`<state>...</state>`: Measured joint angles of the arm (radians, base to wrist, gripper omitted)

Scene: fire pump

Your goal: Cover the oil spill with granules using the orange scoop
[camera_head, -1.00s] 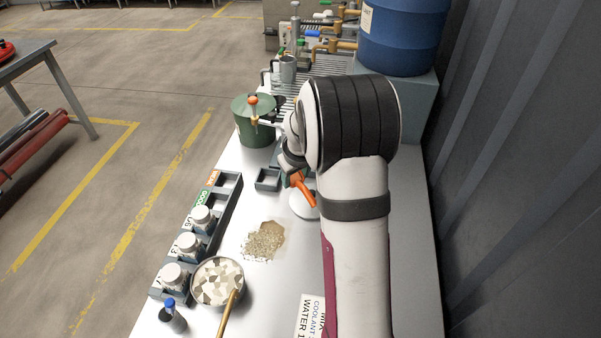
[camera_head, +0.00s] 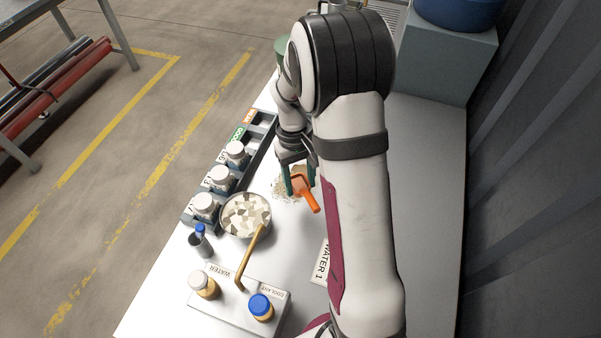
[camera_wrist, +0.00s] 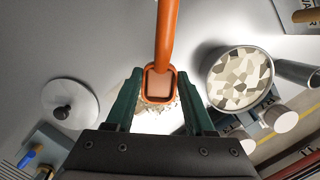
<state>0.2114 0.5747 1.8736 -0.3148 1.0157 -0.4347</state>
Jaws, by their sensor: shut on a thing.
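My gripper (camera_head: 297,178) is shut on the orange scoop (camera_head: 308,194), whose orange handle points toward the front of the bench. In the wrist view the scoop (camera_wrist: 163,68) sits between the green fingers, its handle reaching up out of the picture. The oil spill with pale granules on it (camera_head: 285,194) lies on the white bench under the scoop and fingers. A few granules (camera_wrist: 150,107) show around the scoop's edge in the wrist view. My gripper and arm hide part of the spill. I cannot tell whether the scoop touches the bench or holds granules.
A rack of white-capped jars (camera_head: 221,179) lines the left edge. Capped bottles (camera_head: 261,307) stand in a holder in front. A white lid with a black knob (camera_wrist: 68,107) shows in the wrist view.

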